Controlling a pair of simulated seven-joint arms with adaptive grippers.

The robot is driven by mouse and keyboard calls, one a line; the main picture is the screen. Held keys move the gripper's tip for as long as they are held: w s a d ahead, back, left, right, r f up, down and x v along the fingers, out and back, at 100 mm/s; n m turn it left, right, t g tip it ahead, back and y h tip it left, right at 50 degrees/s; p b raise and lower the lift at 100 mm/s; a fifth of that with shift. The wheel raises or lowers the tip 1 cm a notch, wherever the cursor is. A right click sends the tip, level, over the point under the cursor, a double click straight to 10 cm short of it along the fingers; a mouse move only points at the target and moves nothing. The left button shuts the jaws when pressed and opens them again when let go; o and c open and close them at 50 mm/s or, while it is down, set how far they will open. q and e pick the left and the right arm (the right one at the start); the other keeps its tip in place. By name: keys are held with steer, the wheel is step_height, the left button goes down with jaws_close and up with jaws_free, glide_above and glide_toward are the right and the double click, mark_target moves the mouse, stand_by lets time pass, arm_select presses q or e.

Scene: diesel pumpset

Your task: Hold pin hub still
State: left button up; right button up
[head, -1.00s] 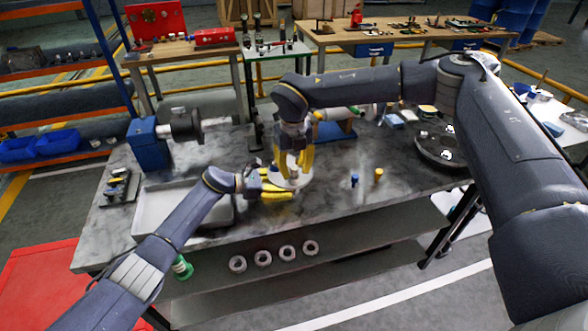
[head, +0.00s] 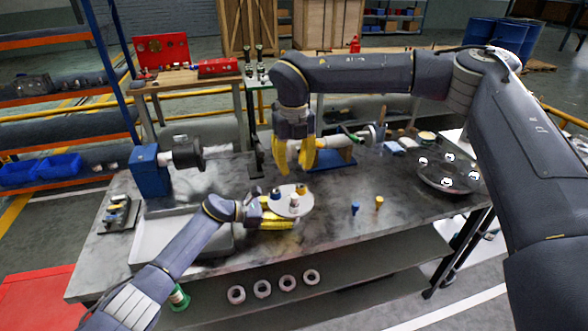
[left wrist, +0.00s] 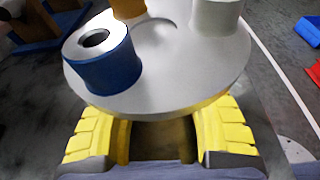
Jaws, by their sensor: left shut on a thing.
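The pin hub (head: 304,208) is a light grey disc carrying blue, yellow and whitish pegs on top. It sits near the middle of the workbench in the head view. My left gripper (head: 276,214) is shut on its near left side. In the left wrist view, the hub (left wrist: 178,85) fills the top, with a blue hollow peg (left wrist: 105,62), a part of a yellow peg (left wrist: 128,8) and a whitish peg (left wrist: 216,15). The left yellow fingers are under and beside its rim. My right gripper (head: 295,160) is above and behind the hub, its fingers pointing down and apart, looking empty.
A loose blue piece (head: 355,208) and a yellow piece (head: 379,202) stand to the right on the workbench (head: 330,220). A grey tray (head: 150,240) lies left, a round dark plate (head: 447,178) far right. Several white rings lie on the lower shelf.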

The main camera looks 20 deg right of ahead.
arm_select(q)
steer(key=shift+s+f, duration=0.1)
steer(key=shift+f, duration=0.05)
steer(key=o, duration=1.6)
